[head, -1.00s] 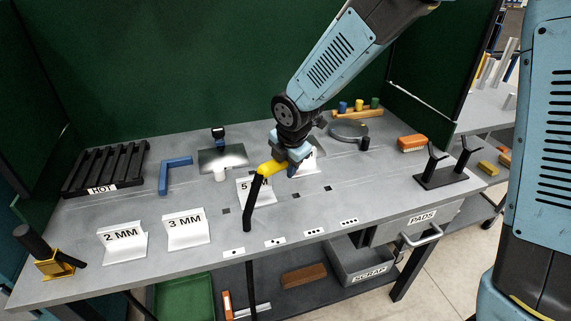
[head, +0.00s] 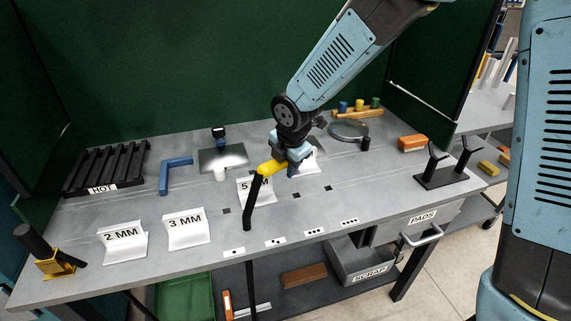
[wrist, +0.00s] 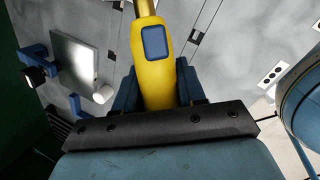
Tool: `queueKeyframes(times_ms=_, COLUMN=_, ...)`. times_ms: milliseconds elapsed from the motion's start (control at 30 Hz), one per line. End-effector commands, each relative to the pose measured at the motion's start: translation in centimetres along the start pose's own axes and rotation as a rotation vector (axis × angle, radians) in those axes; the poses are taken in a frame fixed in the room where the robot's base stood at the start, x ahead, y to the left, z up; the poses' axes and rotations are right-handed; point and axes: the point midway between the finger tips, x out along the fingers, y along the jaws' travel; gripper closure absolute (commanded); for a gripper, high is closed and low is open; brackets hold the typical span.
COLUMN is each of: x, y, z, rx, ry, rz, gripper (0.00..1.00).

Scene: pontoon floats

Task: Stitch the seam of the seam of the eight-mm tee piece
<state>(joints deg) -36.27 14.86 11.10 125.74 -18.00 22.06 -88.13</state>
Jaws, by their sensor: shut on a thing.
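My gripper (head: 287,163) is shut on a yellow torch (head: 268,167), which I hold above the middle of the bench. In the wrist view the torch (wrist: 155,80) sits between my fingers, with a blue button on it and a brass-coloured neck leaving the top edge. A black hose (head: 254,205) hangs from the torch. A whitish piece (head: 312,163) stands just behind my gripper, mostly covered, and its label cannot be read. Other labelled pieces are the 2 MM (head: 124,245), the 3 MM (head: 187,232) and one marked 5 (head: 245,193), partly hidden by the torch and hose.
A black rack marked HOT (head: 105,168) and a blue angle (head: 176,175) are at the left. A yellow holder (head: 54,265) is at the front left. A black forked stand (head: 447,175) and an orange block (head: 412,143) are at the right. Green screens close the back.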

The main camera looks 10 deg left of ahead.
Motion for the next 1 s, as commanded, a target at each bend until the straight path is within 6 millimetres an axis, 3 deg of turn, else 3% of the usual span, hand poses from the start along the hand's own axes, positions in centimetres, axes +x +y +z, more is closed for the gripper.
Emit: queueKeyframes(times_ms=1000, x=-0.05, y=-0.26, z=0.74, rx=0.000, ry=0.000, rz=0.003, gripper=0.94)
